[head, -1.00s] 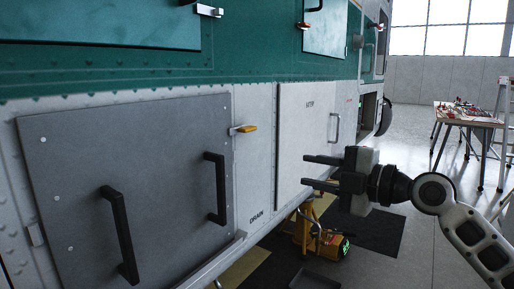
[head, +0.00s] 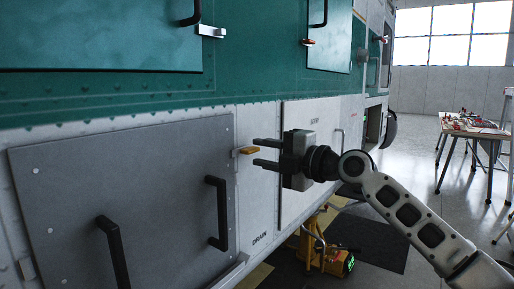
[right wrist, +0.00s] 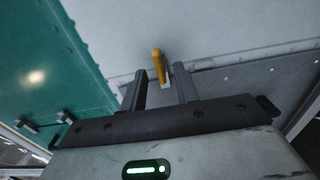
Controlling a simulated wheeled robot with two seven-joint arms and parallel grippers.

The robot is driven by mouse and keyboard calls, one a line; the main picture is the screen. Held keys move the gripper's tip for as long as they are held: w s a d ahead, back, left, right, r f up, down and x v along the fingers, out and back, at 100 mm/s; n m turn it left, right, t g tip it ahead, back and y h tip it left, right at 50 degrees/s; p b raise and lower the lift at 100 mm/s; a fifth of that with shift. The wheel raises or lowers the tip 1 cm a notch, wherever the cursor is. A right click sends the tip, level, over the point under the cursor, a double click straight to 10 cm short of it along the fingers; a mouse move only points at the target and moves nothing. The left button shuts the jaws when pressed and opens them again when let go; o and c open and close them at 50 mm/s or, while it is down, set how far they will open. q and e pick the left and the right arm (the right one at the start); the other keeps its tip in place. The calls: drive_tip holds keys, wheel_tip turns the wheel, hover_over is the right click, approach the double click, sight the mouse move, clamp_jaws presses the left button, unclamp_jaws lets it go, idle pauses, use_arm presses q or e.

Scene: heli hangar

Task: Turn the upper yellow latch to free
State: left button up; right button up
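The yellow latch (head: 249,150) is a small handle on a pale mount, on the white strip just right of the grey panel, below the green skin. It lies about level in the head view. My right gripper (head: 254,153) is open and empty, its two fingers pointing left at the latch. In the right wrist view the latch (right wrist: 158,65) shows just beyond and between the fingertips of the right gripper (right wrist: 158,84). I cannot tell whether the fingers touch it. My left gripper is not in view.
The grey panel (head: 130,190) with two black handles stands out left of the latch. A white panel (head: 300,205) lies behind my right gripper. A yellow jack (head: 322,255) stands on the floor below. A cluttered table (head: 470,126) is at the right.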

drive_tip(key=shift+x, duration=1.1)
clamp_jaws()
